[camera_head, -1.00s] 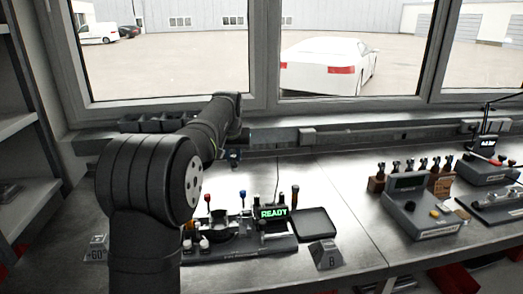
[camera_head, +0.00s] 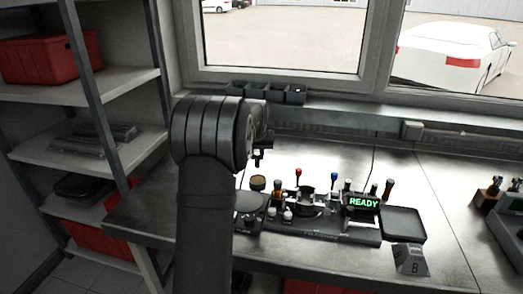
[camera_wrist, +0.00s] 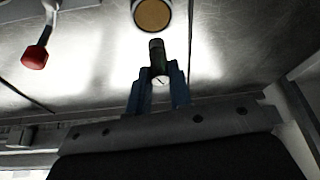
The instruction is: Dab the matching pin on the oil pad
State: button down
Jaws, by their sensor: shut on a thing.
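My gripper (camera_head: 261,146) hangs over the bench, at the left of the fixture, with its fingers pointing down. In the wrist view its blue fingers (camera_wrist: 159,80) are shut on a dark greenish cylindrical pin (camera_wrist: 156,50). The pin also shows small and dark below the gripper in the head view (camera_head: 257,160). The oil pad looks to be the round tan disc in a dark rim (camera_head: 258,182), just below the pin. In the wrist view the pad (camera_wrist: 152,14) lies just beyond the pin's tip; the two appear apart.
The fixture (camera_head: 330,235) carries a ring, coloured levers and a display (camera_head: 363,202) reading READY. A red knob (camera_wrist: 35,57) shows at the left of the wrist view. A dark tray (camera_head: 404,222) and a block marked B (camera_head: 411,259) stand at the right. Shelves with red bins (camera_head: 38,60) are at the left.

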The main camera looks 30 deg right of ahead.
aim_at(257, 167)
jog(key=shift+f, duration=2.3)
jog(key=shift+f, duration=0.95)
jog(key=shift+r, duration=3.55)
